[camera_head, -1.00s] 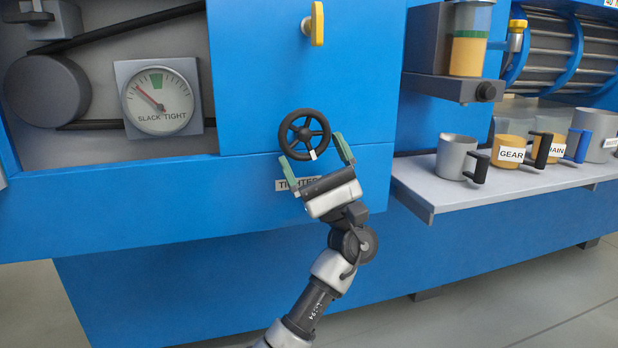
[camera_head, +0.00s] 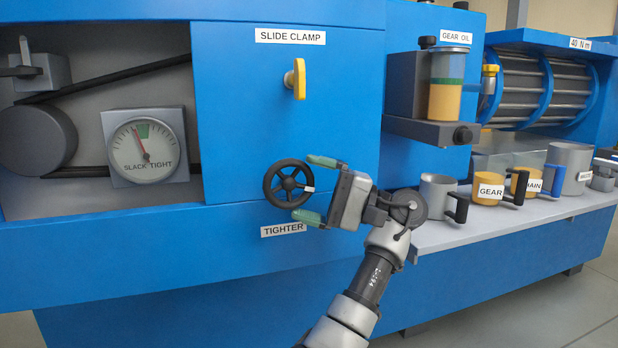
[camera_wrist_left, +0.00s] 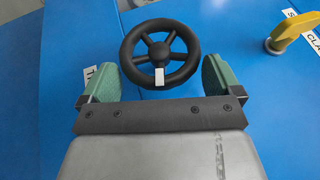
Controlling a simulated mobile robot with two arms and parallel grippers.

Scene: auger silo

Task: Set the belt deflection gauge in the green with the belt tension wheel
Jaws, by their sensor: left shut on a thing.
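The belt tension wheel (camera_head: 268,184) is a black spoked handwheel with a white mark on its right side, above a "TIGHTER" label. My left gripper (camera_head: 318,188) comes from the right, with one green finger above and one below the rim, shut on the wheel. The left wrist view shows the wheel (camera_wrist_left: 160,35) between the two green fingers (camera_wrist_left: 160,78). The round belt deflection gauge (camera_head: 143,158) reads SLACK to TIGHT. Its red needle points up and left, around the left edge of the green band (camera_head: 143,130); I cannot tell exactly on which side. My right gripper is not in view.
A yellow slide clamp handle (camera_head: 299,80) sticks out above the wheel. A dark pulley (camera_head: 35,140) and belt lie left of the gauge. At right are a shelf (camera_head: 440,235) with several mugs and an oil cup (camera_head: 446,85) on a bracket.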

